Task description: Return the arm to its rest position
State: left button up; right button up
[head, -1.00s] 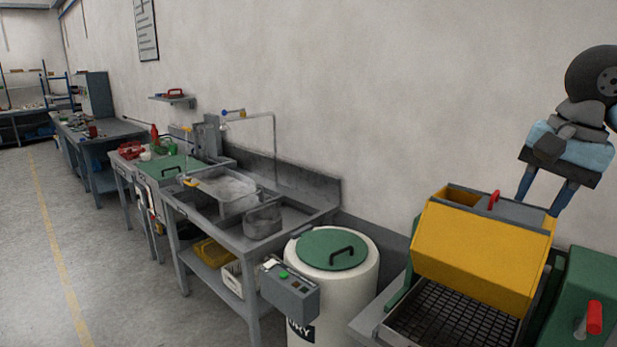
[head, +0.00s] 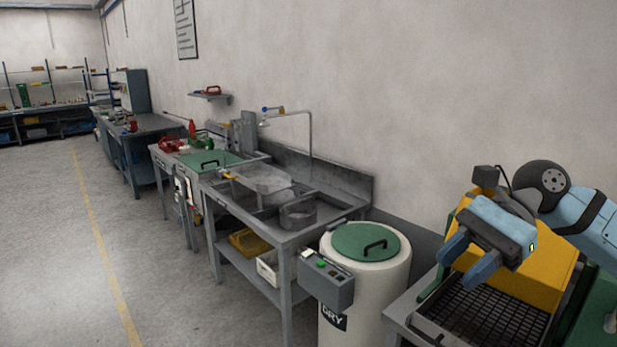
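My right gripper (head: 459,270) is in the head view at the right, on an arm that comes in from the right edge. Its two blue fingers point down and to the left, stand apart, and show nothing between them. It is in front of the yellow hood (head: 535,268) of a machine and covers part of it. From this view I cannot tell how far it is from the hood. My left gripper and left arm are not in view. No copper coil can be made out.
A dark mesh grate (head: 490,322) lies below the gripper. A white drum (head: 370,297) with a green lid (head: 365,242) and a grey control box (head: 326,280) stand left of it. A sink bench (head: 250,232) runs along the wall. The floor (head: 60,260) at the left is clear.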

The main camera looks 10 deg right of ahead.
jog(key=a+f+m+y, duration=0.3)
jog(key=a+m+y, duration=0.2)
jog(key=a+y, duration=0.15)
jog(key=w+a+f+m+t+p, duration=0.1)
jog(key=w+f+m+t, duration=0.2)
jog(key=f+m+t, duration=0.7)
jog(key=w+a+f+m+t+p, duration=0.1)
jog(key=w+f+m+t, duration=0.15)
jog(key=m+t, duration=0.9)
jog(key=s+f+m+g+h, duration=0.25)
jog(key=f+m+h, duration=0.35)
jog(key=f+m, duration=0.35)
jog(key=s+f+m+g+h, duration=0.25)
jog(key=f+m+h, duration=0.45)
jog(key=m, duration=0.4)
jog(key=s+a+f+m+g, duration=0.1)
jog(key=s+f+m+g, duration=0.1)
jog(key=s+f, duration=0.4)
jog(key=s+a+f+m+g+h, duration=0.1)
jog(key=s+a+f+m+g, duration=0.1)
jog(key=s+f+m, duration=0.3)
notch_tip(320, 180, down, 2)
jog(key=shift+s+a+f+g+p, duration=0.15)
jog(key=shift+s+g+p, duration=0.15)
jog(key=shift+s+g, duration=0.1)
